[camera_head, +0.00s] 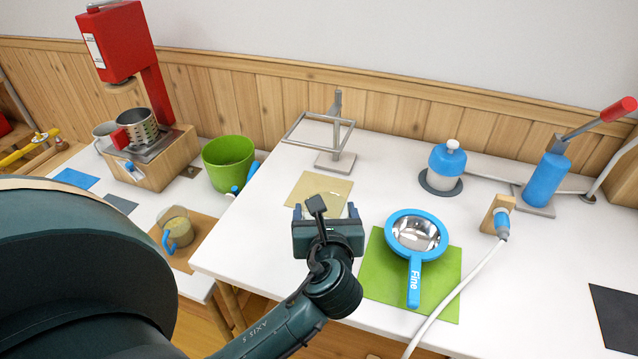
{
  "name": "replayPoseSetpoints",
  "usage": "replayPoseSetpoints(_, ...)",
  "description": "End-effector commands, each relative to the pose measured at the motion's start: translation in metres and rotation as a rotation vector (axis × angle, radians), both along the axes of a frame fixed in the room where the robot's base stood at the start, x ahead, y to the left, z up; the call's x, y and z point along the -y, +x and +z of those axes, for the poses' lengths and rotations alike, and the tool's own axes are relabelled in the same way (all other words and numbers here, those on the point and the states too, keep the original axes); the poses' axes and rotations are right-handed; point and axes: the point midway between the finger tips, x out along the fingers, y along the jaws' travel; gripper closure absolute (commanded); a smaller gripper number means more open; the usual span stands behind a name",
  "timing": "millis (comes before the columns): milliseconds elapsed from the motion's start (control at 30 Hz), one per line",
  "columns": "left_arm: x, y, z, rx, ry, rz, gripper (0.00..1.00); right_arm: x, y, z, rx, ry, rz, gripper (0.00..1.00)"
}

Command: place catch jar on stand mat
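A clear jar with a blue handle and yellowish contents (180,234), which I take as the catch jar, is on a brown mat on the left, lower table. The beige mat (304,188), which I take as the stand mat, lies flat on the white table in front of a grey stand with a square frame (338,142). My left gripper (325,211) is just in front of the beige mat, right of the jar and apart from it. Its blue-tipped fingers are spread wide, with nothing seen between them; the wrist partly hides that gap. My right gripper is out of view.
A blue sieve marked "Fine" (415,240) lies on a green mat (383,270) right of my gripper. A green bin (228,160) and red press (113,42) stand left. A white cable (456,296) crosses the right table. A blue-capped jar (446,168) stands behind.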

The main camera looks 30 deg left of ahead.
Motion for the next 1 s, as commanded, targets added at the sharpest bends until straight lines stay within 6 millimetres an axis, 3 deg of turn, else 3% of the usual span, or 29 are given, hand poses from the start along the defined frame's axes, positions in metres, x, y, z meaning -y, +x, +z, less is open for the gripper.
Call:
replayPoseSetpoints(133,-0.005,0.007,-0.001,0.000,0.000,0.013,0.53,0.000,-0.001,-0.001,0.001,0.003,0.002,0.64)
replayPoseSetpoints(233,-0.017,0.022,0.000,0.001,0.000,0.016,0.53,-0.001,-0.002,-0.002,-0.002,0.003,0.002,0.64)
replayPoseSetpoints(700,-0.090,0.122,0.000,0.001,-0.001,0.015,0.53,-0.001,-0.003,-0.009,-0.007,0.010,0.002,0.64)
replayPoseSetpoints(833,-0.102,0.140,-0.001,0.001,-0.001,0.013,0.53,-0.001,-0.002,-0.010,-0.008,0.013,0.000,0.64)
replayPoseSetpoints(1000,-0.107,0.147,-0.004,-0.002,-0.003,0.012,0.53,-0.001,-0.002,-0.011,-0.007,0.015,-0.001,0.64)
